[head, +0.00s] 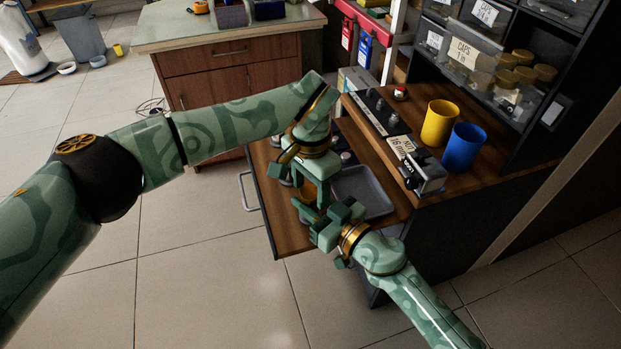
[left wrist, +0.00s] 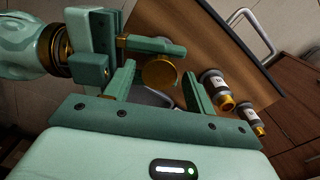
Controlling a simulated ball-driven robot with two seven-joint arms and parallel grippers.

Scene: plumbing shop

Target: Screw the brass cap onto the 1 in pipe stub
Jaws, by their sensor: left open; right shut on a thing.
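The round brass cap (left wrist: 159,72) shows face-on in the left wrist view, at the tips of my right gripper (left wrist: 158,46), which is shut on it. My left gripper (left wrist: 160,88) is open; its fingers stand on either side of the cap in the picture, with gaps, and I see no contact. In the head view my left gripper (head: 308,192) is just above my right gripper (head: 312,212), and a bit of brass shows between them. Two labelled grey pipe stubs with brass ends, a nearer one (left wrist: 215,88) and a farther one (left wrist: 248,112), stand at the right; their sizes are unreadable.
A grey tray (head: 375,182) lies on the wooden bench right of the grippers. A yellow cup (head: 438,123), a blue cup (head: 464,147) and a small labelled device (head: 425,172) stand farther right. A bin labelled caps (head: 473,58) is on the shelf. Open floor lies in front.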

